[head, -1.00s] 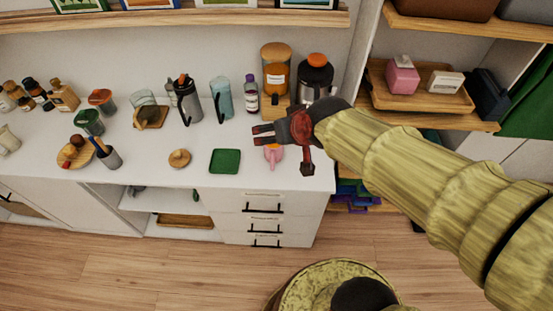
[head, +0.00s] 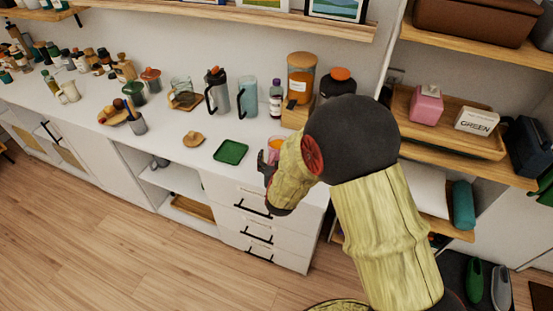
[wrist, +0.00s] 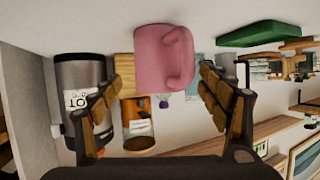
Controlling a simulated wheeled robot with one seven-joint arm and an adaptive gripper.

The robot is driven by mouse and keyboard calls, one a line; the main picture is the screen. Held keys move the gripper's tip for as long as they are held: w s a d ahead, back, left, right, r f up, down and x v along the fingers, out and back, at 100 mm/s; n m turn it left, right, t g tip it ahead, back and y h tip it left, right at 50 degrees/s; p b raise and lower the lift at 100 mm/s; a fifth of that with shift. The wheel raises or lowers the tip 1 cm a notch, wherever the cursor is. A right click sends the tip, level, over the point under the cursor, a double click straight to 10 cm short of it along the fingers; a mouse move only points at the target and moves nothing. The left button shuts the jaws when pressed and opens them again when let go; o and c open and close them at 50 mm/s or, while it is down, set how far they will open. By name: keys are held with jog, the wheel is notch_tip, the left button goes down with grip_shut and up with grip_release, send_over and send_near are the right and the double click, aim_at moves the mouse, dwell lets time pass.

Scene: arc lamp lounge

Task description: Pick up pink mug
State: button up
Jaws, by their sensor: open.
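The pink mug (wrist: 163,58) stands on the white counter and shows large in the wrist view, its handle toward the right. My gripper (wrist: 160,88) is open, with one finger toward each side of the mug's picture. Nothing is held, and the mug appears just ahead of the fingertips; I cannot tell the exact gap. In the head view my gripper (head: 264,160) is low at the counter's front edge, and my arm hides most of it.
A green tray (head: 231,152) lies left of the mug. Shelving with a pink tissue box (head: 426,104) is at the right.

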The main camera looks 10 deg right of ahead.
aim_at(278, 154)
jog(key=b+x, duration=0.2)
jog(key=x, duration=0.3)
jog(key=shift+w+d+f, duration=0.15)
jog(key=shift+w+f, duration=0.05)
jog(key=shift+w, duration=0.15)
jog(key=c, duration=0.3)
jog(key=c, duration=1.5)
jog(key=shift+r, duration=0.15)
